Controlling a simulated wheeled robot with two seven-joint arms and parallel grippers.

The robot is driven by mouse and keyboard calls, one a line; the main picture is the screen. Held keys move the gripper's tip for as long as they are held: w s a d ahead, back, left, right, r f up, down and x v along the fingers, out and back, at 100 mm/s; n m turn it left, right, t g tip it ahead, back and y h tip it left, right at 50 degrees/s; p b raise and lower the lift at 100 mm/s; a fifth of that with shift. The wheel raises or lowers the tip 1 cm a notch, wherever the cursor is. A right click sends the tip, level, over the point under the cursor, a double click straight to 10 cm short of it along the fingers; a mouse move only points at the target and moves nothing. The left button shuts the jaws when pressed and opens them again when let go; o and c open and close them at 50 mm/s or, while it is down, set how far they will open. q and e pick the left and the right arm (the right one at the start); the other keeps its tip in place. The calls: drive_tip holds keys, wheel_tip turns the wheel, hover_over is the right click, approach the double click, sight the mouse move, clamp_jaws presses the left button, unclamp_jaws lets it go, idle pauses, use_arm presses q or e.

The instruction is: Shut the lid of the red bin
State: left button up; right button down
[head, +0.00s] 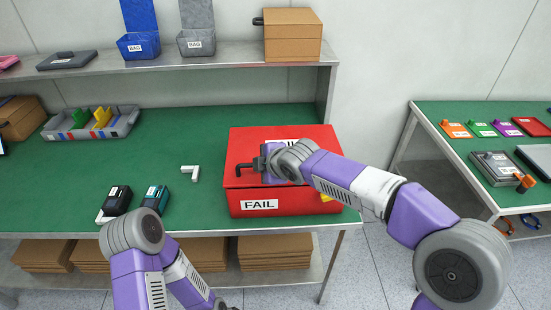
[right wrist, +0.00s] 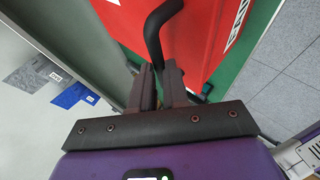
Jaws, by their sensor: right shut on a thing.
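The red bin (head: 290,204) with a FAIL label stands at the right end of the green workbench. Its red lid (head: 245,142) looks lowered over the top; whether a small gap remains at the front cannot be told. A black bar handle (head: 241,168) shows at the lid's left part, and it also shows in the right wrist view (right wrist: 158,35). My right gripper (head: 262,163) is shut on the handle, its fingers around the bar in the right wrist view (right wrist: 158,76). My left arm is folded at the bottom left, and its gripper is out of view.
Two dark devices (head: 117,200) and a white angled piece (head: 194,172) lie left of the bin. A grey parts tray (head: 92,122) is at the back left. A shelf (head: 200,58) runs behind. A second table (head: 455,150) stands to the right, across a floor gap.

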drive_tip(key=shift+s+f, duration=0.2)
drive_tip(key=shift+f, duration=0.2)
drive_tip(key=c, duration=1.1)
unclamp_jaws()
drive_tip(key=shift+w+r, duration=0.1)
drive_tip(key=shift+r, duration=0.1)
drive_tip(key=p+v, duration=0.2)
drive_tip(key=v, duration=0.5)
drive_tip(key=shift+s+d+r, duration=0.1)
drive_tip(key=shift+s+d, duration=0.05)
drive_tip(key=shift+s, duration=0.1)
